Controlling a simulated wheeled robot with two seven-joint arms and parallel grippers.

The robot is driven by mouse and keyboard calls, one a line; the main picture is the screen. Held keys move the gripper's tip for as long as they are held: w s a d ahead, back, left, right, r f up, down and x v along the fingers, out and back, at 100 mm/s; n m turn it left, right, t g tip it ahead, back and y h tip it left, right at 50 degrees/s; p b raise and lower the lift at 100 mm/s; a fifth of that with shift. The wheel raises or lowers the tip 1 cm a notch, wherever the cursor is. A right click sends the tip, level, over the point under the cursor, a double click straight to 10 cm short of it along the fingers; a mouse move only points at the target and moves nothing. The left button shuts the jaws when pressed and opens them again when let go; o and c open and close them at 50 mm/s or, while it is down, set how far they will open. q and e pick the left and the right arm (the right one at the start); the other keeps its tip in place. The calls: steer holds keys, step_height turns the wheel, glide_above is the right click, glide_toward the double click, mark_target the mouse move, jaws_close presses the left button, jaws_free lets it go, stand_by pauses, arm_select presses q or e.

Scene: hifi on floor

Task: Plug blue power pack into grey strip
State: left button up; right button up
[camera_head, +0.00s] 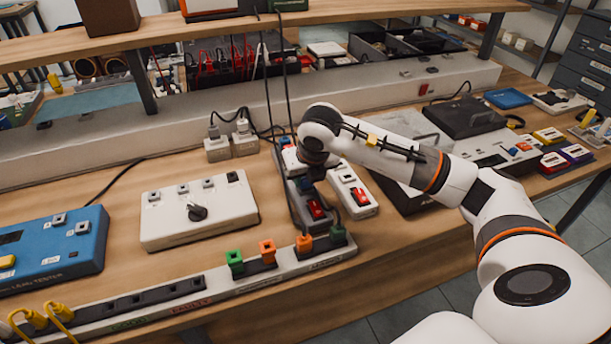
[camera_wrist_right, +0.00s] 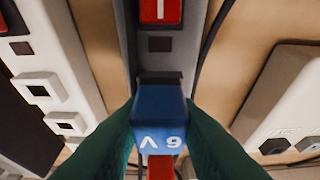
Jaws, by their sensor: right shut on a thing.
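The blue power pack (camera_wrist_right: 160,112) is between the green fingers of my right gripper (camera_wrist_right: 160,125) in the right wrist view, with white lettering upside down on it. The grey strip (camera_wrist_right: 178,60) runs beneath it, with a red switch above the pack and another below it in the picture. In the head view, my right gripper (camera_head: 314,170) is over the grey strip (camera_head: 296,203), and only a little blue shows under it. The pack is over or at a dark socket; I cannot tell whether it touches. My left gripper is not in view.
A white strip (camera_head: 363,202) with a red switch lies right of the grey strip. A white box (camera_head: 170,222) and blue tester (camera_head: 50,255) lie left. A long strip (camera_head: 205,300) with orange and green plugs crosses the front. Black cables (camera_head: 287,95) hang close behind the gripper.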

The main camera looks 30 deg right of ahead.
stand_by(0.5)
steer(key=o, duration=1)
steer(key=p+v, duration=0.1)
steer(key=v, duration=0.4)
steer(key=w+p+v, duration=0.1)
steer(key=v, duration=0.5)
steer(key=p+v, duration=0.1)
steer(key=v, duration=0.5)
steer(key=shift+w+d+r+p, duration=0.15)
steer(key=shift+w+r+p, duration=0.2)
steer(key=shift+r, duration=0.25)
steer(key=shift+s, duration=0.1)
